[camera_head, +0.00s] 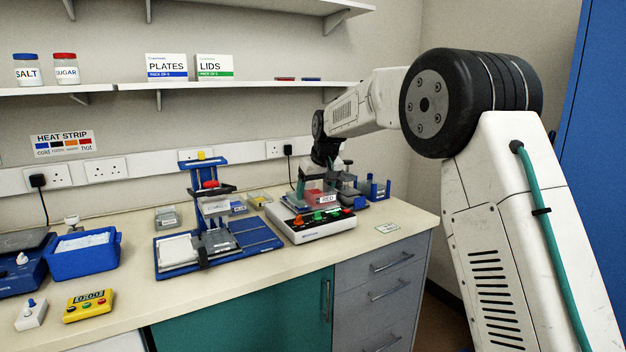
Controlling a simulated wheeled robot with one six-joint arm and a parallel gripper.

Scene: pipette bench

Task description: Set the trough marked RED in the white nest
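The trough marked RED (327,199) is a small clear tub with a red label, at the white device on the right part of the bench. My gripper (322,185) points down right at this trough, with a teal finger at its left side. The view is too small to tell whether the fingers are closed on it, or whether the trough rests on something. A white flat piece (178,251) lies on the left of the blue pipetting stand (262,236); I cannot tell for certain whether it is the white nest.
The white device (312,233) has orange and green knobs. Blue holders (377,188) stand right of my gripper. Small tubs (167,217) lie behind the stand. A blue bin (84,258) and yellow timer (88,305) are at left. The front right bench corner is mostly clear.

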